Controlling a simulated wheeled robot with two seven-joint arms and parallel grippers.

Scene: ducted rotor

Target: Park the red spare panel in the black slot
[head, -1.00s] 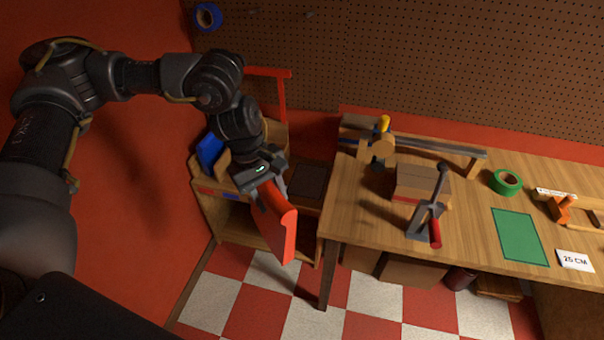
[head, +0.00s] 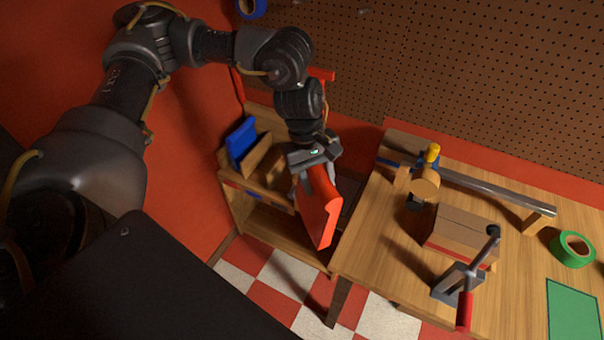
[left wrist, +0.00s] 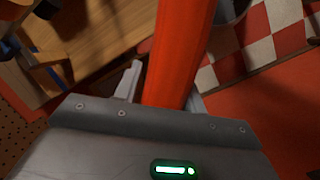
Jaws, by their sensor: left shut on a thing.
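The red panel (head: 320,212) hangs from my left gripper (head: 316,172), which is shut on its upper end. The panel is tilted, its lower end free in the air between the wooden rack and the workbench. In the left wrist view the red panel (left wrist: 178,55) runs up from between the jaws (left wrist: 165,88). A dark patch (head: 349,187) shows just right of the panel; it is mostly hidden, and I cannot tell if it is the black slot. My right gripper is not in view.
The wooden rack (head: 262,228) stands behind and left, with a blue panel (head: 241,140) upright in it. The workbench (head: 385,245) on the right holds a bar clamp (head: 490,187), a box (head: 460,236), a toggle clamp (head: 462,282) and green tape (head: 573,248). Checkered floor (head: 280,280) lies below.

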